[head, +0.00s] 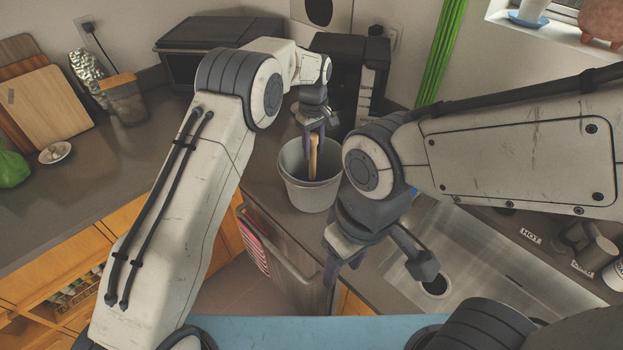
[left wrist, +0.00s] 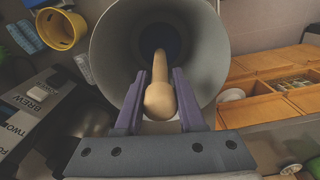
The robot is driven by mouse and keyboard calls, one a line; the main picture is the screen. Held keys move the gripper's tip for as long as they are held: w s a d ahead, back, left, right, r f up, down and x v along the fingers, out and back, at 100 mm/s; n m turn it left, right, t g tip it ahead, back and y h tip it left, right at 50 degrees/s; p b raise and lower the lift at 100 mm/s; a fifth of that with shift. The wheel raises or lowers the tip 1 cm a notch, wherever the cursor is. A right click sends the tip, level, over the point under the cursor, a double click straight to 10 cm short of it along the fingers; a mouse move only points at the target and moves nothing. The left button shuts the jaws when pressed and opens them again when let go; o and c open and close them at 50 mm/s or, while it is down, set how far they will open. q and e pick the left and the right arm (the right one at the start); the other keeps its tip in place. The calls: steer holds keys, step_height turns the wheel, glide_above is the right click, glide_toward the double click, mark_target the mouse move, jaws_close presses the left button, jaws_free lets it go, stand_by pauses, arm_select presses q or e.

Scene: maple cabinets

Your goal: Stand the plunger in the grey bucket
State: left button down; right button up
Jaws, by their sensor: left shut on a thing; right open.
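The grey bucket (head: 308,194) stands upright on the counter in the corner, near the sink. The plunger (head: 313,160) has a pale wooden handle that points down into the bucket. My left gripper (head: 314,148) is shut on the handle at the bucket's mouth. In the left wrist view the handle's rounded end (left wrist: 160,101) lies between the purple fingers, and a dark blue cup (left wrist: 160,42) shows deep inside the bucket (left wrist: 110,45). Whether the cup touches the bottom I cannot tell. My right gripper (head: 345,268) is open and empty, in front of the bucket and left of the sink.
A black coffee maker (head: 345,75) stands close behind the bucket, and a dark toaster oven (head: 190,65) at the back left. The sink (head: 475,275) is at right. Cutting boards (head: 50,95) lean at left.

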arm_select(q)
steer(key=shift+f, duration=0.15)
steer(key=shift+c, duration=2.1)
jaws_free()
